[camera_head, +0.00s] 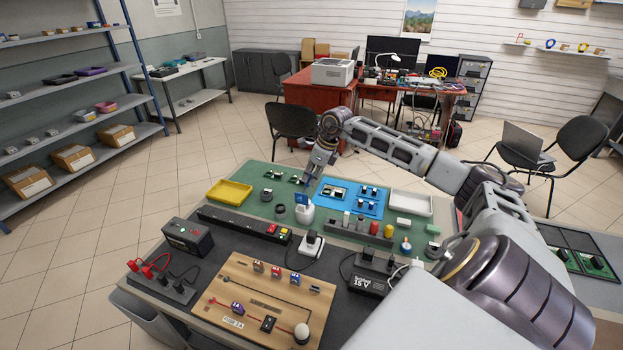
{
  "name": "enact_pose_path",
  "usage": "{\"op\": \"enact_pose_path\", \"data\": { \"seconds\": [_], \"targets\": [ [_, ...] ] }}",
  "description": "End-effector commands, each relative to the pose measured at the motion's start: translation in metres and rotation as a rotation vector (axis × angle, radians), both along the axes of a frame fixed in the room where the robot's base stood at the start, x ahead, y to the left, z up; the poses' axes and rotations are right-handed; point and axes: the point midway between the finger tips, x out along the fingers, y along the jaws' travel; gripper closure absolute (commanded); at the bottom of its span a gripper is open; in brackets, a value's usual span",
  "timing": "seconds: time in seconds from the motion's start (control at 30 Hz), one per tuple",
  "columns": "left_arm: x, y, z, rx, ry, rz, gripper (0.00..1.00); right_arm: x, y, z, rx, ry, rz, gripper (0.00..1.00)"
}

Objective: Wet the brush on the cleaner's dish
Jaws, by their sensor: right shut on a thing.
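My right gripper (312,174) is over the back of the green mat and points down. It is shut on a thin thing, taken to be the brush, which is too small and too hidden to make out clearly. A white bottle with a blue top (304,212) stands on the mat just in front of and below the gripper. It looks like the cleaner, but its dish cannot be told apart from the blue top. The gripper appears apart from the bottle. My left gripper is not in view.
A yellow tray (229,193) lies left on the green mat, a blue mat (349,198) with small parts right of the bottle. A white tray (411,203) is farther right. A black power strip (243,223) and a wooden board (262,300) lie nearer.

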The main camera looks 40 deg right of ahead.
Motion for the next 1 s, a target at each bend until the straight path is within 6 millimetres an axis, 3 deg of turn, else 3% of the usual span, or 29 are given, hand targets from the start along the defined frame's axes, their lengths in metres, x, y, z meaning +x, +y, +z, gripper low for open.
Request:
{"op": "enact_pose_path", "data": {
  "seconds": [0.37, 1.0],
  "targets": [
    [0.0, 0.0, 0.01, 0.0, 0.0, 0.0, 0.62, 0.0, 0.0, 0.018, 0.001, 0.0, 0.0, 1.0],
    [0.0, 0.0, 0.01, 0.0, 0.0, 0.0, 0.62, 0.0, 0.0, 0.018, 0.001, 0.0, 0.0, 1.0]
  ]
}}
